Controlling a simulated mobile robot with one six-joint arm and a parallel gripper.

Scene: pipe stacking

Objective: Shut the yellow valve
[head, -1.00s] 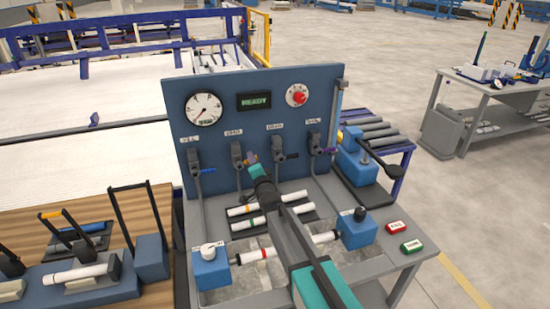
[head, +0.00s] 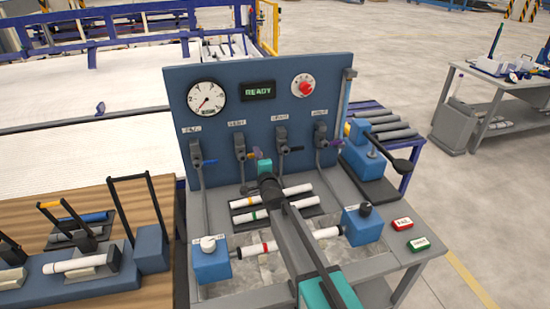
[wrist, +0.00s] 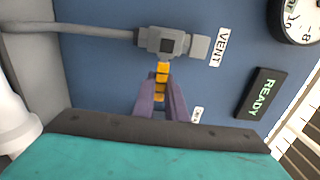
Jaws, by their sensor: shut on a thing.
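The yellow valve (head: 240,147) is the second from the left on the blue panel. Its label reads VENT in the wrist view. Its yellow lever (wrist: 162,72) shows there between my purple fingers and sticks out sideways from the grey valve body (wrist: 165,42), across the line of the grey pipe. My gripper (wrist: 161,95) is shut on this lever. In the head view my gripper (head: 256,154) reaches the panel at this valve, and its fingers hide most of the lever.
Other valves flank it: one with a blue lever (head: 197,155) at left, a black-levered one (head: 282,147) and a purple-levered one (head: 321,138) at right. White pipes (head: 262,213) lie below my arm. A gauge (head: 206,98) and READY display (head: 258,91) sit above.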

